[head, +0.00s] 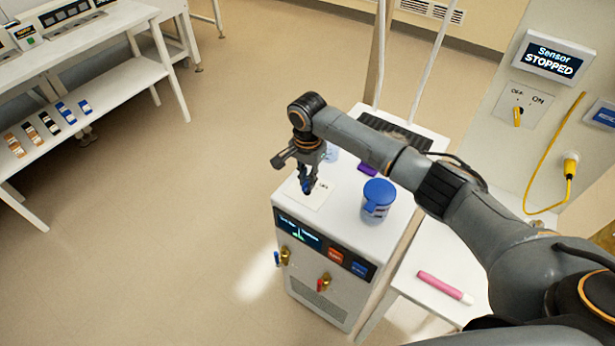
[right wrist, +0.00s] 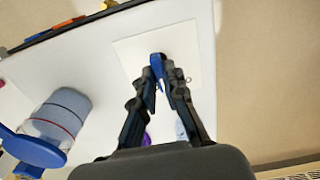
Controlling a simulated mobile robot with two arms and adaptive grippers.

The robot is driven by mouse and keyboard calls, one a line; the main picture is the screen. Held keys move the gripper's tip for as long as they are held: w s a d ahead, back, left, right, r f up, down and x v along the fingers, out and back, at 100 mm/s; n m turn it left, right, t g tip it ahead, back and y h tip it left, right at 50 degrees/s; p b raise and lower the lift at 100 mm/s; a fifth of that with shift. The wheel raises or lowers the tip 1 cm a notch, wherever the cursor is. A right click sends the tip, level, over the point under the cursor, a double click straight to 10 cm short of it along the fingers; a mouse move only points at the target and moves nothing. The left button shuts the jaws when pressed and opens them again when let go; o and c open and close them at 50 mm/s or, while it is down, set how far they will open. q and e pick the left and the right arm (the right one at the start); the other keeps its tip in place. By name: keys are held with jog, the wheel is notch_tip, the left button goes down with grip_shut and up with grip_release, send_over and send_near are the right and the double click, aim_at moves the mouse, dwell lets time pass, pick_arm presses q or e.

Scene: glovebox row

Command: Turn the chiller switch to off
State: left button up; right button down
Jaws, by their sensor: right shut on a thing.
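The chiller (head: 283,261) is a white box with a dark front display panel and a square switch plate (head: 316,201) on its top. A small label shows on the plate, too small to read surely. My right gripper (head: 307,188) reaches down over this plate, its fingers shut on the blue chiller switch. In the right wrist view the blue switch (right wrist: 157,64) shows between the fingertips (right wrist: 163,80), in front of the white plate (right wrist: 131,49). The fingers hide part of the switch, so I cannot tell its setting. My left gripper is not in view.
A blue-lidded container (head: 377,203) stands on the chiller top, right of my gripper. A purple object (head: 368,170) lies behind it. A pink marker (head: 445,287) lies on the white side table. A wall panel holds another switch (head: 518,116) and a "Sensor STOPPED" display (head: 554,57).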

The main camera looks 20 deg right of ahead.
jog(key=shift+r+n+p, duration=0.15)
jog(key=shift+n+p, duration=1.9)
jog(key=shift+n, duration=0.75)
jog(key=c, duration=1.4)
grip_release()
notch_tip(320, 180, up, 12)
